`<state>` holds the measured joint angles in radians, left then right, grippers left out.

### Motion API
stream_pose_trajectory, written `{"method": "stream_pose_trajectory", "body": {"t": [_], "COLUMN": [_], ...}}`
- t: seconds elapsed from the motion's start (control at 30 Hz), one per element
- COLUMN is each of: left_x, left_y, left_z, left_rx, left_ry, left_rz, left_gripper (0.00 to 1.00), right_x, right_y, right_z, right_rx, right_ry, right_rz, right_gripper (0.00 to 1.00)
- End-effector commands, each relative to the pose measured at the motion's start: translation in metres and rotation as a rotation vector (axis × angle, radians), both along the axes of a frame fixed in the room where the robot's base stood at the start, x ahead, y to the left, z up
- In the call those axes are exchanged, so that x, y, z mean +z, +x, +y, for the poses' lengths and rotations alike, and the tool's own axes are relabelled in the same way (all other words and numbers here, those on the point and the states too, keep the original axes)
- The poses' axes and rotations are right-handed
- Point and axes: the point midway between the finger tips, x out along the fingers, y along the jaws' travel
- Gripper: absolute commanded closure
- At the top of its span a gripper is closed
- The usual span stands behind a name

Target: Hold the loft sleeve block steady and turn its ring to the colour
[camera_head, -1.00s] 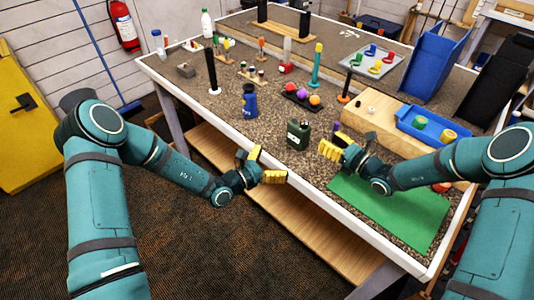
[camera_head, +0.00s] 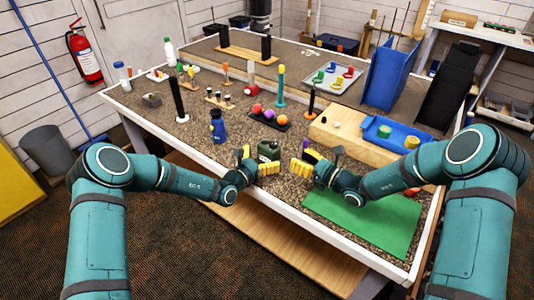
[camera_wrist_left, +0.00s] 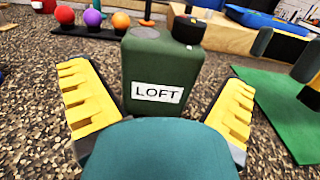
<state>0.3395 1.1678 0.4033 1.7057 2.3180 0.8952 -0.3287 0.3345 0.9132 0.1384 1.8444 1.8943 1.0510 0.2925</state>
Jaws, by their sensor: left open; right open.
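The loft sleeve block (camera_head: 268,150) is a dark green upright block near the table's front edge. In the left wrist view the block (camera_wrist_left: 158,72) carries a white LOFT label, a black ring (camera_wrist_left: 189,29) on its top right and a small round cap beside it. My left gripper (camera_head: 257,161) is open at the block's near side. In its wrist view one yellow finger is on each side of the block, with a gap to both. My right gripper (camera_head: 306,162) is open and empty, just right of the block. No colour mark on the ring is readable.
A blue bottle (camera_head: 217,127) stands left of the block. A black rack with coloured balls (camera_head: 268,116) is behind it. A wooden box (camera_head: 335,128) with a blue tray (camera_head: 395,136) stands right. A green mat (camera_head: 362,222) lies at front right.

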Motion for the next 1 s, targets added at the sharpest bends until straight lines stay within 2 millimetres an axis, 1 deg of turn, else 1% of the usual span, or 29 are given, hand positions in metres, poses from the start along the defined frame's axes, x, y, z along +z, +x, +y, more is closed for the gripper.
{"method": "stream_pose_trajectory", "body": {"t": [0.1, 0.2, 0.53, 0.57, 0.6, 0.67, 0.7, 0.73, 1.0], "left_x": [0.0, 0.0, 0.0, 0.0, 0.0, 0.0, 0.0, 0.0, 0.0], "left_y": [0.01, 0.014, 0.016, 0.016, 0.016, 0.016, 0.016, 0.016, 0.015], "left_z": [-0.007, -0.01, -0.012, -0.012, -0.012, -0.012, -0.012, -0.012, -0.012], "left_rx": [0.0, 0.0, 0.0, 0.0, 0.0, 0.0, 0.0, 0.0, 0.0], "left_ry": [0.001, 0.0, 0.001, 0.001, 0.001, 0.001, 0.001, 0.001, 0.001], "left_rz": [-0.001, 0.0, 0.001, 0.001, 0.001, 0.001, 0.001, 0.001, 0.001], "left_gripper": [0.0, 0.0, 0.0, 0.11, 0.25, 0.46, 0.6, 0.66, 0.67], "right_x": [0.0, 0.0, 0.0, 0.0, 0.0, 0.0, 0.0, 0.0, 0.0], "right_y": [0.0, 0.0, 0.0, 0.0, 0.0, 0.0, 0.0, 0.0, 0.0], "right_z": [0.0, 0.0, 0.0, 0.0, 0.0, 0.0, 0.0, 0.0, 0.0], "right_rx": [0.0, 0.0, 0.0, 0.0, 0.0, 0.0, 0.0, 0.0, 0.0], "right_ry": [0.0, 0.0, 0.0, 0.0, 0.0, 0.0, 0.0, 0.0, 0.0], "right_rz": [0.0, 0.0, 0.0, 0.0, 0.0, 0.0, 0.0, 0.0, 0.0], "right_gripper": [0.54, 0.54, 0.54, 0.54, 0.54, 0.54, 0.54, 0.54, 0.54]}}
